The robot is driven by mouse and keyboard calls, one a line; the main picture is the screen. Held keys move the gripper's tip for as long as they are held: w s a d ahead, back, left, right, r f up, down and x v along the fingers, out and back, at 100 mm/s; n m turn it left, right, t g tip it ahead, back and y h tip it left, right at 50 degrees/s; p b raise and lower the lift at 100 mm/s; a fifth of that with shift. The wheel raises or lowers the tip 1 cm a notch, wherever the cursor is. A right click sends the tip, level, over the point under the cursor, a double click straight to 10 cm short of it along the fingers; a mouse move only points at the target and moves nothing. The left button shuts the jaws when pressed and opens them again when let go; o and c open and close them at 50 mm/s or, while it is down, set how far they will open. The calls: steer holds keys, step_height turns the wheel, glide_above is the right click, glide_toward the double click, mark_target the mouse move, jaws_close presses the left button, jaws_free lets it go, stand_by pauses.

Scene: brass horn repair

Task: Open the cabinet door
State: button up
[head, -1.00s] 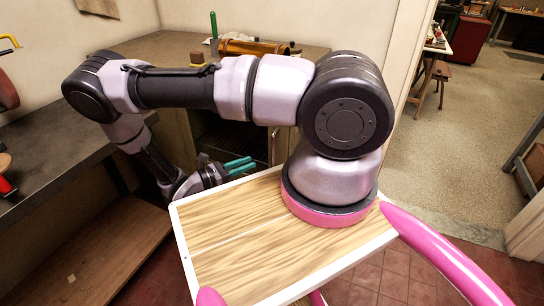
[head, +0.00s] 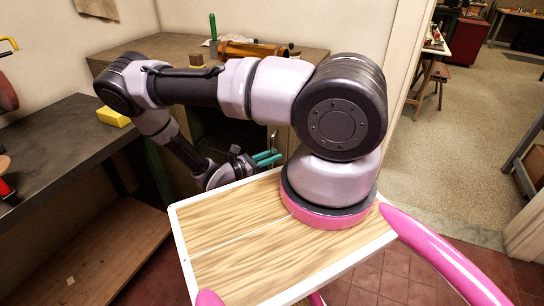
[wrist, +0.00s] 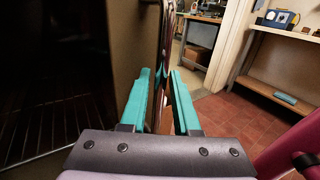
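The cabinet (head: 165,48) is a tan-topped unit against the back wall. Its front is partly hidden by my arm. Its dark interior shows in the head view and fills the left of the wrist view. The tan door (wrist: 133,45) stands partly open, seen steeply from the side. A shiny metal handle (wrist: 166,50) runs upright beside it. My gripper (wrist: 161,72) has teal fingers on either side of the handle, which fills most of the gap at the tips. In the head view my gripper (head: 267,158) is low in front of the cabinet. The exact contact is hard to see.
A dark workbench (head: 60,140) with a yellow block (head: 113,117) stands at the left, above a wooden lower shelf (head: 110,260). Open tiled floor (wrist: 222,113) lies to the right.

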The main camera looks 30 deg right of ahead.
jaws_close()
stand_by(1.4)
